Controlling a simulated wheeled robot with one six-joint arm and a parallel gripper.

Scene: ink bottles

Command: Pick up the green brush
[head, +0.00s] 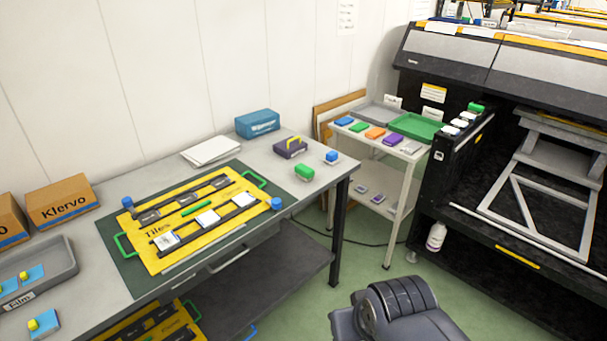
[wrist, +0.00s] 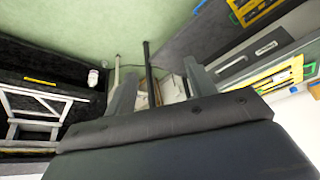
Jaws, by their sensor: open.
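A small green block with a pale underside (head: 304,172), which looks like the green brush, lies on the grey workbench (head: 347,165) near its right end. A similar blue one (head: 331,157) lies just behind it to the right. Other green pieces show too, so I cannot be fully sure which is the brush. My gripper (wrist: 158,88) is open in the wrist view, its two grey fingers apart with nothing held between them. In the head view only a dark part of my arm shows at the bottom, well away from the green block. The brush is not clear in the wrist view.
A yellow board (head: 160,262) with tiles and a thin green bar (head: 193,208) covers the bench's middle. A dark box with a yellow handle (head: 290,149) and a teal case (head: 257,124) stand behind. A side table (head: 413,157) holds coloured blocks and a green tray (head: 414,127).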

